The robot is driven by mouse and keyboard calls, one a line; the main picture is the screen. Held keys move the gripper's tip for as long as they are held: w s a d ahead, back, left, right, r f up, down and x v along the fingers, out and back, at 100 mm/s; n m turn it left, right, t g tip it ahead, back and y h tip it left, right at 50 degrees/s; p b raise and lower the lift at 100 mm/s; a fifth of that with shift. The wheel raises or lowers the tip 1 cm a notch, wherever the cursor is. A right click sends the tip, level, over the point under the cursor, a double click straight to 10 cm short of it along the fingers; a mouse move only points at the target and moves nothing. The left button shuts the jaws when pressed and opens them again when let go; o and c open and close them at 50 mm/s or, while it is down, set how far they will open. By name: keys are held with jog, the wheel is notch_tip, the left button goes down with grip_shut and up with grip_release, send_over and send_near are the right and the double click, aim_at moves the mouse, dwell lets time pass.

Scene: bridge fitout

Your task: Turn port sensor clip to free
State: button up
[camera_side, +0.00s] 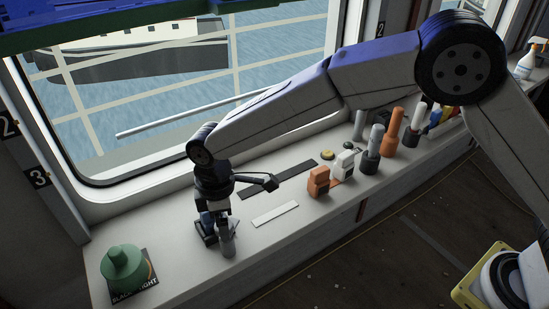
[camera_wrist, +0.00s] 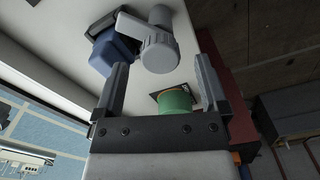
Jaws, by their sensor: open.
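A dark-based blue block (camera_wrist: 116,56) with a grey round-ended piece (camera_wrist: 158,52) joined to it by a short arm lies in the wrist view; I take this to be the port sensor clip, but no label shows. In the side view the grey piece (camera_side: 229,245) stands at the sill's front, beside the blue block (camera_side: 207,224). My gripper (camera_wrist: 161,65) is open, with one finger on either side of the grey piece in the picture; contact cannot be told. In the side view my gripper (camera_side: 217,208) is above the clip and partly hides it.
A green domed thing (camera_side: 124,267) sits on a dark "BLACK LIGHT" plate at left. A white strip (camera_side: 275,214), a dark strip (camera_side: 290,173), an orange block (camera_side: 318,182) and a white block (camera_side: 345,163) lie to the right. The window is behind; the sill drops off in front.

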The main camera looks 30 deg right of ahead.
jog(key=shift+f, duration=0.85)
grip_shut()
